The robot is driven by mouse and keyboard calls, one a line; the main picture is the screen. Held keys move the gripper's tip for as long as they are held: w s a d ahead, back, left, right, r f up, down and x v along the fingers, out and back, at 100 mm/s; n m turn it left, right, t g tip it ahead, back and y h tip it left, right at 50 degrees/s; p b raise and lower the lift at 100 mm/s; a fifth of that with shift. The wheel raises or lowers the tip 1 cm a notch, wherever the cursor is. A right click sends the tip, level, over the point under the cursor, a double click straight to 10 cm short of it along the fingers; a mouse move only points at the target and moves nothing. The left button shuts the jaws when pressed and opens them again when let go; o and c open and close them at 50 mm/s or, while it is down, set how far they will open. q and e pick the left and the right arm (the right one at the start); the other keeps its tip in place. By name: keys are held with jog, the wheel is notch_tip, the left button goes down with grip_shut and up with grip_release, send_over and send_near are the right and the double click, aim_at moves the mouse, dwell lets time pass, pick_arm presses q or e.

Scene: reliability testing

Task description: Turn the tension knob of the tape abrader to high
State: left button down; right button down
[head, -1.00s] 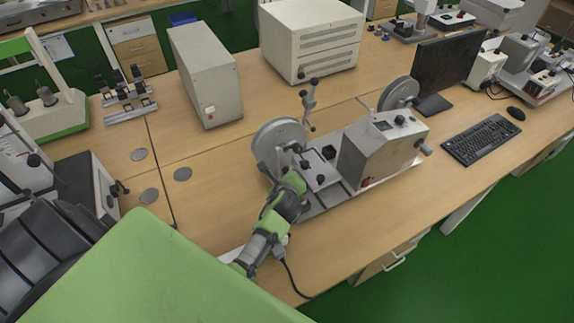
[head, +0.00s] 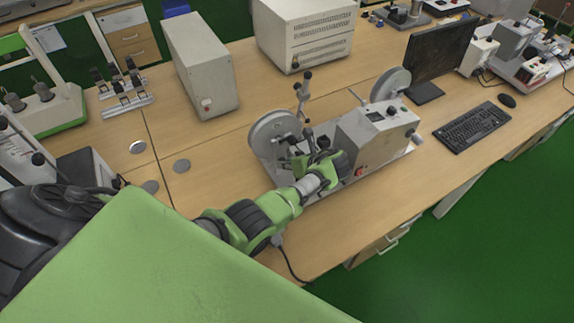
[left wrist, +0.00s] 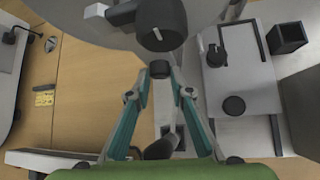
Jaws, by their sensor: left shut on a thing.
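The tape abrader stands on the wooden bench, with a grey left reel (head: 272,133), a right reel (head: 391,84) and a boxy housing (head: 372,135). My left gripper (head: 296,153) reaches in beside the left reel and hides part of the middle of the machine. In the left wrist view its teal fingers (left wrist: 160,72) close in on a small dark knob-like piece (left wrist: 160,68). Just beyond it, a larger black knob (left wrist: 162,28) with a white pointer line sits in front of the reel. The contact is partly hidden. My right gripper is out of view.
A grey box (head: 203,75) and a larger vented cabinet (head: 305,32) stand behind. A monitor (head: 440,48) and keyboard (head: 470,127) are to the right. Bench in front of the abrader is clear.

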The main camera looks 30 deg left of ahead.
pick_arm(q)
jog(key=shift+a+f+g+b, duration=0.1)
jog(key=shift+g+b, duration=0.2)
jog(key=shift+g, duration=0.1)
jog(key=shift+m+y, duration=0.3)
jog(key=c, duration=1.8)
grip_release()
jog(key=shift+c, duration=0.2)
jog(key=shift+f, duration=0.1)
jog(key=v, duration=1.2)
jog(key=shift+w+a, duration=0.1)
jog(key=shift+w, duration=0.05)
